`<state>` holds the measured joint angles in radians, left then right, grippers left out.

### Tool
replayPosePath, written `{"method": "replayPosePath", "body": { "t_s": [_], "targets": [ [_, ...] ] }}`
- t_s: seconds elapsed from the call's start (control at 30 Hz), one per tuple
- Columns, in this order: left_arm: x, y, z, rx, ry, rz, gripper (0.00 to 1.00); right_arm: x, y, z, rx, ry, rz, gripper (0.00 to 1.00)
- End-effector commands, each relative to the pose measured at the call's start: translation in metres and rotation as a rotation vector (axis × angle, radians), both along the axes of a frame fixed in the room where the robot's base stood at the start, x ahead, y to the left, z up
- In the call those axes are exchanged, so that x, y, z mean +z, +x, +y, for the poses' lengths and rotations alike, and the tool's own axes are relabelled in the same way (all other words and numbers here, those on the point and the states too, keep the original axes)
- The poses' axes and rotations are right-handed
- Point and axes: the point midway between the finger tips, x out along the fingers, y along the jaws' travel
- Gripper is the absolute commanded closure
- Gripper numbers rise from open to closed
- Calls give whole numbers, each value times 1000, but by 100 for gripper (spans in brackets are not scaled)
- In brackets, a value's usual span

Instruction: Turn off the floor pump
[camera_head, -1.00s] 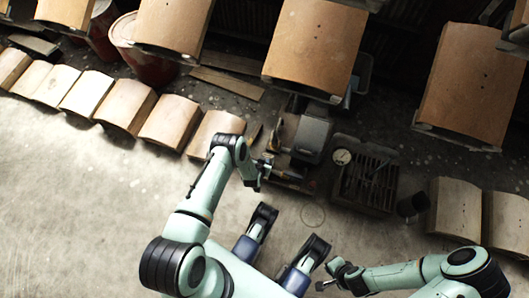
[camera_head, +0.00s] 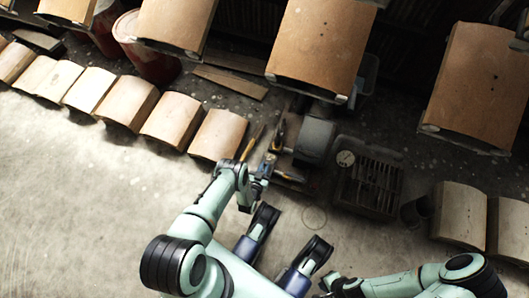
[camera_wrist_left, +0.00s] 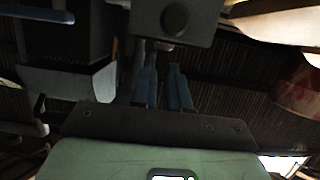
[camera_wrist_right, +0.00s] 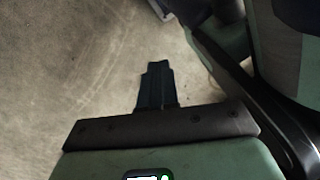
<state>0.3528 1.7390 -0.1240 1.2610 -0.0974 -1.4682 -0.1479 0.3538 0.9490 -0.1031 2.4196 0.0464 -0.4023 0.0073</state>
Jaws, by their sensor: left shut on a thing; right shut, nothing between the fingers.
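The floor pump, as far as I can tell, is the dark grey machine (camera_head: 314,138) on the floor right of my left gripper. My left gripper (camera_head: 264,171) is at its near left side. In the left wrist view, my left gripper's blue fingers (camera_wrist_left: 163,85) are closed on a narrow part below a grey block with a round dark knob (camera_wrist_left: 173,18). The held part is mostly hidden between the fingers. My right gripper (camera_head: 331,283) is low in the head view, away from the pump. In the right wrist view its dark fingers (camera_wrist_right: 157,86) are together and empty above the floor.
A round gauge (camera_head: 345,158) and a dark slatted grate (camera_head: 376,186) lie right of the pump. A dark cup (camera_head: 414,211) stands farther right. The lower left floor is clear.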

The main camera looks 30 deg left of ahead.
Motion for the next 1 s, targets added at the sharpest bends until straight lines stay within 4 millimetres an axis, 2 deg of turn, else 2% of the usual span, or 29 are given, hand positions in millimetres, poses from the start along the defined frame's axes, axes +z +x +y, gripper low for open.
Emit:
{"method": "replayPosePath", "body": {
  "t_s": [0.37,0.4,0.43,0.47,0.77,0.87,1.0],
  "targets": [
    [0,0,0,-1,2,-4,100,0,-1,0,-1,0,2,100],
    [0,0,0,-1,1,-3,72,0,-1,0,-1,0,2,100],
    [0,0,0,-1,1,-3,62,0,-1,0,-1,0,2,100],
    [0,0,0,-1,1,-3,60,0,-1,0,-1,0,2,100],
    [0,-2,0,0,1,-2,60,1,0,0,1,0,-2,100],
    [3,-11,-3,-1,0,1,60,5,8,1,2,-2,-27,100],
    [11,-33,-8,-1,0,2,60,16,28,3,9,-7,-93,100]
  ]
}}
